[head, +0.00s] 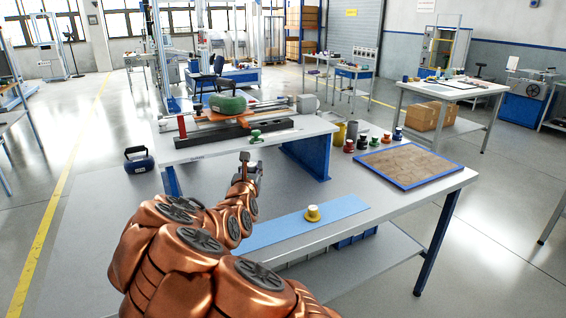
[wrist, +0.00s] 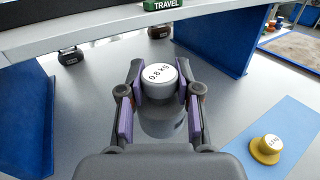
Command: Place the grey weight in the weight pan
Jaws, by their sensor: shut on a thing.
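The grey weight (wrist: 158,74) has a white top marked 0.8 kg. It sits upright between the purple-padded fingers of my gripper (wrist: 157,96), which is shut on it. In the head view my gripper (head: 250,168) is in front of the raised platform, over the grey bench, and the weight is mostly hidden there. In the wrist view the platform's edge lies beyond the held weight. I cannot clearly pick out the weight pan in either view.
A yellow weight (head: 312,213) stands on the blue strip (head: 285,228). The raised platform (head: 200,151) has blue side supports and carries a black rail. Several coloured weights stand beside the brown board (head: 408,166) at right.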

